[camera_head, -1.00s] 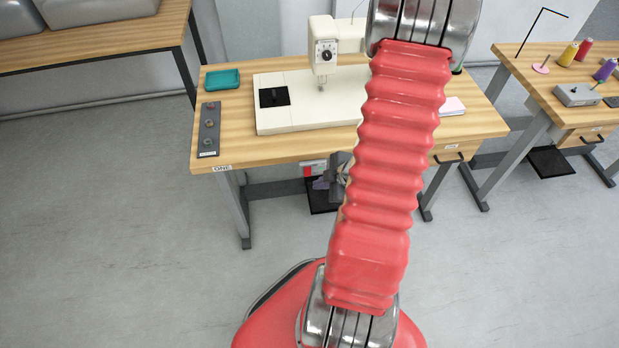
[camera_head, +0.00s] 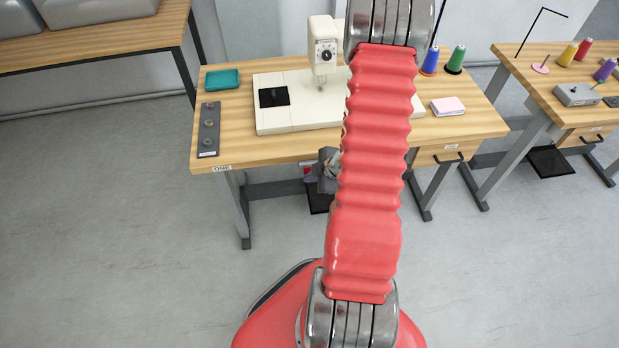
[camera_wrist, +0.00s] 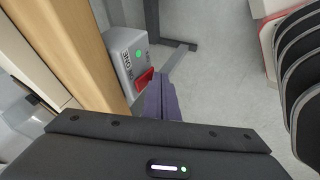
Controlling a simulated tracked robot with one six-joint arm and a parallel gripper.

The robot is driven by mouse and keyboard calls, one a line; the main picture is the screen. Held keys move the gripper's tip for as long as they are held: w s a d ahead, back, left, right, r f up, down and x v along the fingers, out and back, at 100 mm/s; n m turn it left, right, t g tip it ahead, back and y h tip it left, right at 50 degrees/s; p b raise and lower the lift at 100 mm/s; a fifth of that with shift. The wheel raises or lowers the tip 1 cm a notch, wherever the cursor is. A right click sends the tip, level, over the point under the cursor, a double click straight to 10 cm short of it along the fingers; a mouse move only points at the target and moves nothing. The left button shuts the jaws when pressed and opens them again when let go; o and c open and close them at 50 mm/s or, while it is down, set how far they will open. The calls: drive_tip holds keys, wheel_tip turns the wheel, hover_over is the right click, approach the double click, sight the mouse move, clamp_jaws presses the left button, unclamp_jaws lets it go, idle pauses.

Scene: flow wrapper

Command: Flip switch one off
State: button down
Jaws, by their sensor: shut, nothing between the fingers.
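Switch one is a grey box (camera_wrist: 126,58) under the table's front edge in the wrist view. In the head view my gripper (camera_head: 312,178) is just below the front edge of the table marked ONE and hides most of the switch box.
A second table (camera_head: 530,75) stands at right. The floor to the left is clear.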

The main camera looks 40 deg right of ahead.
drive_tip(key=shift+w+d+f, duration=0.1)
drive_tip(key=shift+w+d, duration=0.05)
idle(0.3)
drive_tip(key=shift+r, duration=0.8)
